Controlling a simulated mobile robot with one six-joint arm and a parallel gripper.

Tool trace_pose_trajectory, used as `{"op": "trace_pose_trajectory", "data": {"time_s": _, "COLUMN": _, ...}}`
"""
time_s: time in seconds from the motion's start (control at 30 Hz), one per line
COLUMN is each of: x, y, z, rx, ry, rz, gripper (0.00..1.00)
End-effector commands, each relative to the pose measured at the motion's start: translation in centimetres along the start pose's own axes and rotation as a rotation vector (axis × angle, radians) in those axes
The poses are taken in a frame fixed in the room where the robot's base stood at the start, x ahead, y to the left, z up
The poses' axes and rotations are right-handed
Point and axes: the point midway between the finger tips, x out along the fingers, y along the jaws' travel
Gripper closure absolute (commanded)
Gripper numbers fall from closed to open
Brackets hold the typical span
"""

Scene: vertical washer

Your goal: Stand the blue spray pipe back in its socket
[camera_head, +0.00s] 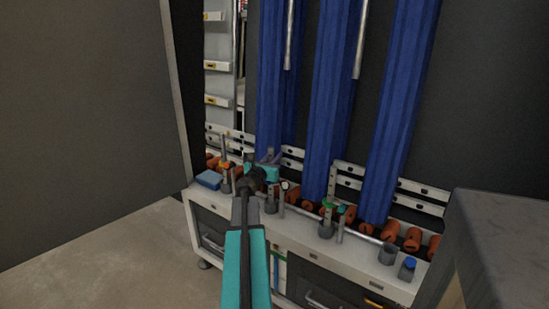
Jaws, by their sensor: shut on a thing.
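My gripper (268,168) is at the far end of my teal and grey arm, over the left half of the washer's white ledge. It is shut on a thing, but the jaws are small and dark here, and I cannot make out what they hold. A tall blue upright (271,80) comes down directly behind the gripper, and its foot is hidden. I cannot tell whether it is touched or held. Grey cup-like sockets stand along the ledge: one just right of the gripper (270,206), one near the middle (326,229) and one at the right (388,254).
Two more blue uprights, middle (323,110) and right (397,110), stand behind the ledge. Orange-brown rollers (390,230) line its back. A blue block (209,180) lies at the left end, a blue-topped grey cup (407,268) at the right. A grey block (500,240) fills the near right corner.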

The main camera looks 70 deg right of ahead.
Motion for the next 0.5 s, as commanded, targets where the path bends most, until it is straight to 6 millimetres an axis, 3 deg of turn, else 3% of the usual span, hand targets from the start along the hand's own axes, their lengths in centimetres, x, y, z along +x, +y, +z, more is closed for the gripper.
{"op": "trace_pose_trajectory", "data": {"time_s": 0.23, "x": 0.01, "y": -0.01, "z": -0.40, "rx": 0.000, "ry": 0.000, "rz": 0.000, "gripper": 1.00}}
{"op": "trace_pose_trajectory", "data": {"time_s": 0.27, "x": 0.01, "y": -0.01, "z": -0.33, "rx": 0.000, "ry": 0.000, "rz": 0.000, "gripper": 0.76}}
{"op": "trace_pose_trajectory", "data": {"time_s": 0.3, "x": 0.01, "y": -0.01, "z": -0.33, "rx": 0.000, "ry": 0.000, "rz": 0.000, "gripper": 0.70}}
{"op": "trace_pose_trajectory", "data": {"time_s": 0.37, "x": 0.01, "y": -0.01, "z": -0.33, "rx": 0.000, "ry": 0.000, "rz": 0.000, "gripper": 0.60}}
{"op": "trace_pose_trajectory", "data": {"time_s": 0.5, "x": 0.00, "y": -0.01, "z": -0.34, "rx": 0.000, "ry": 0.000, "rz": 0.000, "gripper": 0.60}}
